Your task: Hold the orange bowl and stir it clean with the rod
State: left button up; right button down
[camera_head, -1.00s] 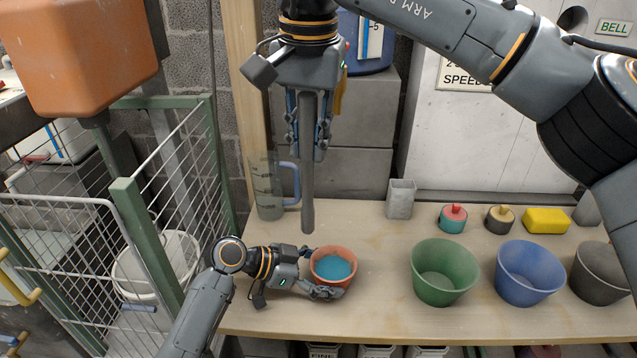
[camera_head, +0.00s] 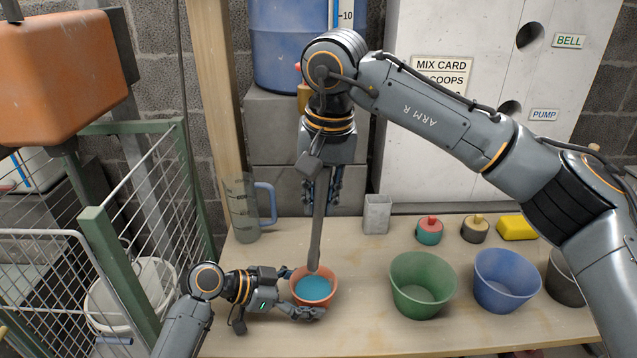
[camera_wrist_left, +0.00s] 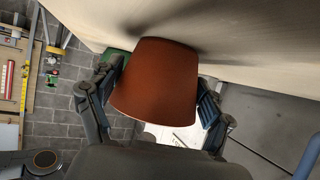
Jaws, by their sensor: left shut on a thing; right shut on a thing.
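The orange bowl (camera_head: 314,300) stands on the wooden bench in the head view and holds blue stuff. My left gripper (camera_head: 302,291) is shut on the bowl, its fingers on either side; the left wrist view shows the bowl (camera_wrist_left: 157,82) between both fingers (camera_wrist_left: 160,95). My right gripper (camera_head: 322,190) points down above the bowl and is shut on the grey rod (camera_head: 316,235). The rod hangs nearly upright, slightly tilted, with its lower end at the bowl's far rim. Whether the tip is inside the bowl or just above it, I cannot tell.
A green bowl (camera_head: 423,284) and a blue bowl (camera_head: 506,279) stand to the right, with a dark bowl beyond. A clear jug (camera_head: 242,208), a grey square cup (camera_head: 377,214), two lidded pots and a yellow block (camera_head: 517,228) stand behind. A green-framed wire cage is at left.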

aim_at(319, 233)
jog(key=shift+f, duration=4.3)
jog(key=shift+a, duration=0.15)
